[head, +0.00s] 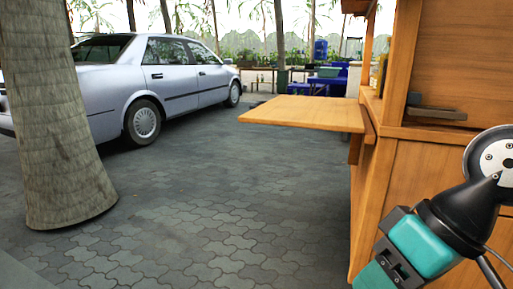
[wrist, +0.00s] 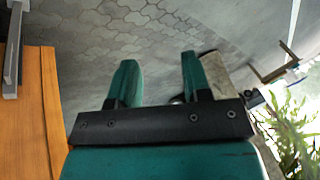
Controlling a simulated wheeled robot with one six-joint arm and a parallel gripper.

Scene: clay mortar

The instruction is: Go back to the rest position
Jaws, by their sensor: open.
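My gripper (wrist: 157,75) is in the wrist view with its two teal fingers spread apart. Nothing is between the fingers except grey paving seen beyond them. In the head view my arm shows at the lower right, with teal and black parts in front of the wooden stall (head: 400,200). The fingertips cannot be made out there. The stall's orange wood (wrist: 35,110) also shows along the left edge of the wrist view, beside the gripper and apart from the fingers.
A wooden shelf (head: 305,112) juts left from the stall. A grey metal bar (head: 436,113) lies on the stall's ledge. A silver car (head: 150,75) stands at the left behind a thick palm trunk (head: 50,120). The paved ground (head: 220,200) between is clear. Plants (wrist: 295,140) show at right.

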